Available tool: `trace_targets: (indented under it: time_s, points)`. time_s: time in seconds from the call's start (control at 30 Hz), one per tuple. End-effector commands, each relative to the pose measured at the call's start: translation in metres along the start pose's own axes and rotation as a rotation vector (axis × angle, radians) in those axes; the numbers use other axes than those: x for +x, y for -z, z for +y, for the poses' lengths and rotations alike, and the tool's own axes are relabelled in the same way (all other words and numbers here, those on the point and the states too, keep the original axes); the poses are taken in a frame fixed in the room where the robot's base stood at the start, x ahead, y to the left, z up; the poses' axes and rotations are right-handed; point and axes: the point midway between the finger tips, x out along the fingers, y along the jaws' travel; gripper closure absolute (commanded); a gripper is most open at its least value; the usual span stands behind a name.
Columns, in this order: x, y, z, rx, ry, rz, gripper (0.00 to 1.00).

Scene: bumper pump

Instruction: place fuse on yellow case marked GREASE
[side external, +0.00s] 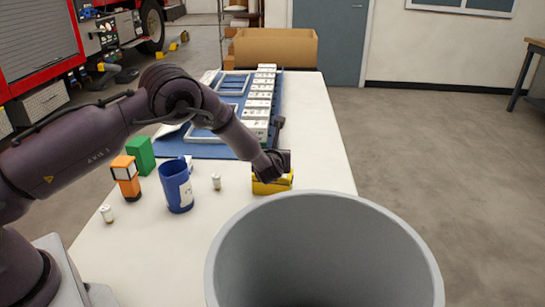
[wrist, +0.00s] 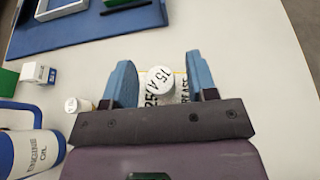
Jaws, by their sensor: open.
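A white cylindrical fuse (wrist: 160,79) marked 15A is between my gripper's two blue fingers in the wrist view. My gripper (wrist: 159,64) is open, with a gap on each side of the fuse. Under the fuse is the case with a white label (wrist: 183,88) reading GREASE, partly hidden by the fuse and the gripper. In the side view the yellow case (side external: 272,188) sits on the table, directly below my gripper (side external: 271,172). The fuse there is hidden by the gripper. The fuse appears to stand on the case, but its contact is hidden.
Other small white cylinders (side external: 216,181) (side external: 107,213) stand on the white table. A blue engine oil container (side external: 177,190), an orange box (side external: 126,178) and a green box (side external: 141,155) are left of the case. A large grey bin (side external: 325,255) is in front.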

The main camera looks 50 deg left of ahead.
Motion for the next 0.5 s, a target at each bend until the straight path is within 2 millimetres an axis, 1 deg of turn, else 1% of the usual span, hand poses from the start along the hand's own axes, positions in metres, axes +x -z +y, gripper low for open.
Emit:
trace_targets:
  time_s: [0.1, 0.17, 0.27, 0.5]
  points:
    - [-0.002, -0.005, 0.0, -0.002, 0.0, -0.001, 0.48]
    - [-0.009, -0.003, -0.001, 0.001, 0.002, 0.0, 0.48]
    - [-0.025, -0.004, -0.002, 0.001, 0.003, 0.001, 0.48]
    - [-0.079, -0.004, -0.002, 0.001, 0.005, 0.0, 0.48]
